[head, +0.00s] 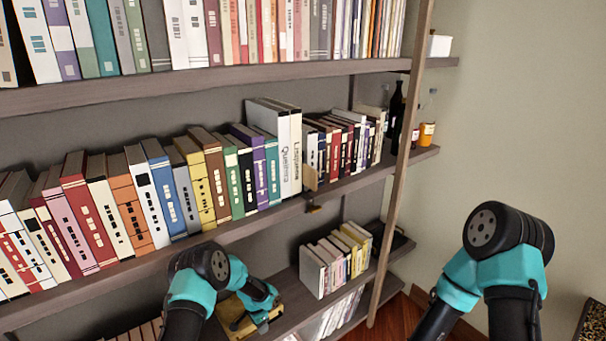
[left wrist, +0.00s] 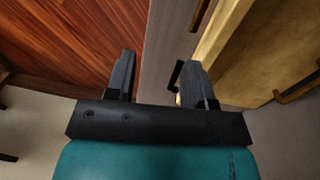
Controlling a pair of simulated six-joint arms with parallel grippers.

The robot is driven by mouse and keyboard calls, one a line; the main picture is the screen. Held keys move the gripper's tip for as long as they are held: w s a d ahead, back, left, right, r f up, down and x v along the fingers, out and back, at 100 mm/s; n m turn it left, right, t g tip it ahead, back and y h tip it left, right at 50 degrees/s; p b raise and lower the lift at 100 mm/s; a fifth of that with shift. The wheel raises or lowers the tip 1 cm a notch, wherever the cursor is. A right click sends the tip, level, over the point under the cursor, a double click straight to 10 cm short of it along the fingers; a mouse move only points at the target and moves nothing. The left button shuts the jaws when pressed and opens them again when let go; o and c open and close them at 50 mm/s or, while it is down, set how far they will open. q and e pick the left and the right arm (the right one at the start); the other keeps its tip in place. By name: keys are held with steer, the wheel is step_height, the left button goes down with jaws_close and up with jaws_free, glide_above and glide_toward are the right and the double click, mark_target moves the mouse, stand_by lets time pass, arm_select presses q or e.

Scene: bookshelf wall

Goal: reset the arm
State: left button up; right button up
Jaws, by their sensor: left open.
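My left arm (head: 208,270) comes in at the lower middle of the head view, bent black and teal, in front of the lower shelf. Its fingers cannot be made out there. In the left wrist view my left gripper (left wrist: 158,65) is open, with its two black fingers apart and nothing between them. Beyond the fingers are a grey-brown shelf edge (left wrist: 163,55) and a tan wooden box (left wrist: 238,55) at right. My right arm (head: 505,250) stands bent at the lower right of the head view. Its gripper is out of the picture.
Tall shelves (head: 225,80) hold rows of books (head: 130,210). A wooden box (head: 234,318) lies on the lower shelf behind my left arm, near upright books (head: 335,260). Bottles (head: 428,118) stand at the middle shelf's right end. Reddish wooden floor (left wrist: 60,40) shows below.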

arm_select(q)
steer(key=s+d+r+n+h, duration=0.1)
steer(key=s+r+n+h, duration=0.15)
steer(key=s, duration=1.35)
steer(key=s+a+r+n, duration=0.3)
steer(key=s+r+n, duration=0.2)
steer(key=s, duration=0.3)
steer(key=s+a+r+n+t, duration=0.1)
steer(key=s+r+n, duration=0.3)
steer(key=s, duration=0.4)
steer(key=shift+s+a+r+n+t, duration=0.3)
steer(key=shift+a+r+n, duration=0.1)
steer(key=shift+a, duration=0.5)
